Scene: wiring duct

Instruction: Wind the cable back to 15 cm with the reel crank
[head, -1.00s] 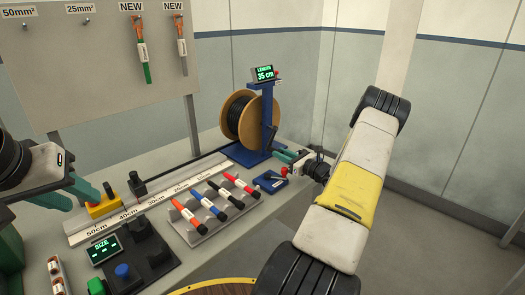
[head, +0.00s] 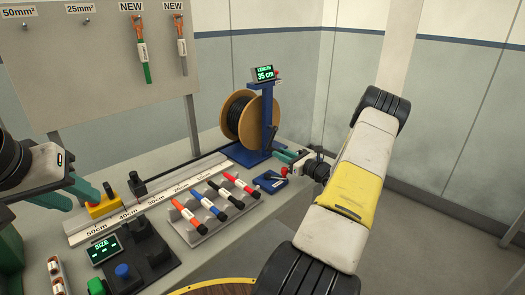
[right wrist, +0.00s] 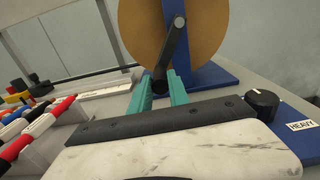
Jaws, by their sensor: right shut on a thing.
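The cable reel (head: 228,115), a wooden-flanged spool of black cable, stands on a blue stand at the back right of the bench. The display (head: 264,72) above it reads 35 cm. The dark crank (head: 271,138) is on the reel's right side; in the right wrist view the crank arm (right wrist: 173,45) runs from the hub down to my fingers. My right gripper (right wrist: 163,88) is shut on the crank's handle, mostly hidden between the teal fingers. The black cable (head: 185,163) runs left from the reel along the ruler. My left gripper (head: 84,195) is open beside the yellow block.
The white ruler strip (head: 128,217) lies along the bench with the yellow block (head: 102,207) at its left end. A rack (head: 205,227) of several coloured tools and a blue box (head: 270,182) are in front. A SIZE display (head: 104,248) stands front left.

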